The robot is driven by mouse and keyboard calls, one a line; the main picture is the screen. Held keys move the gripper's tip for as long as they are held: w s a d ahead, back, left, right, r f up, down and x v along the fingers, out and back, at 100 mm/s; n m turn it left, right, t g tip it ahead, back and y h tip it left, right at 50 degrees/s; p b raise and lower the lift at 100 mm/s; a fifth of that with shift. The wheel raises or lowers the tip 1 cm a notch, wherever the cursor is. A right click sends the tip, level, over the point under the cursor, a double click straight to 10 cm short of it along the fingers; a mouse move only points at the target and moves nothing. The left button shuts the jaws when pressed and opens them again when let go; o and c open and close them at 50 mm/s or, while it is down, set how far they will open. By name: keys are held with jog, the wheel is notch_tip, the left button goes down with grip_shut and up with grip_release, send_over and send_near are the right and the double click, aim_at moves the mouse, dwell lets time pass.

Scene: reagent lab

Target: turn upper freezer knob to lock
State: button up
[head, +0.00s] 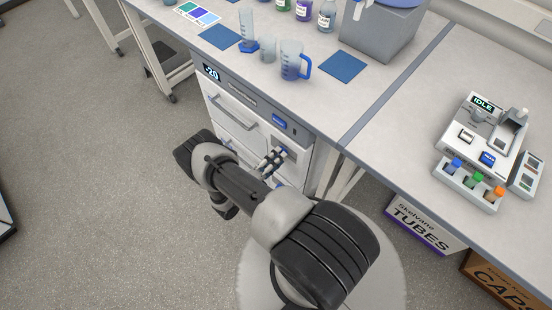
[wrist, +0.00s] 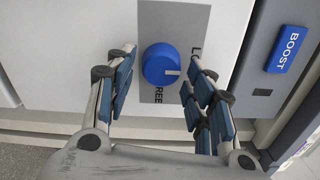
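In the wrist view a round blue knob (wrist: 158,62) sits on a grey label plate (wrist: 182,20) on a white front. Its pale pointer mark is toward the picture's right. Lettering beside it is partly hidden; "REE" shows below the knob and an "L" at the right. My gripper (wrist: 162,72) is open, with one finger on each side of the knob and a visible gap at each side. In the head view my gripper (head: 276,158) is at the right part of the freezer (head: 238,122) front under the bench, and my arm hides the lower front.
A blue BOOST button (wrist: 289,48) is right of the knob in the wrist view. The freezer has drawer handles (head: 237,112) and a display reading -20 (head: 211,72). Beakers, including a jug (head: 291,62), stand on the bench above. A TUBES box (head: 424,224) is under the right bench.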

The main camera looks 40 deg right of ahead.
jog(key=shift+o, duration=0.3)
jog(key=a, duration=1.2)
jog(key=shift+s, duration=0.45)
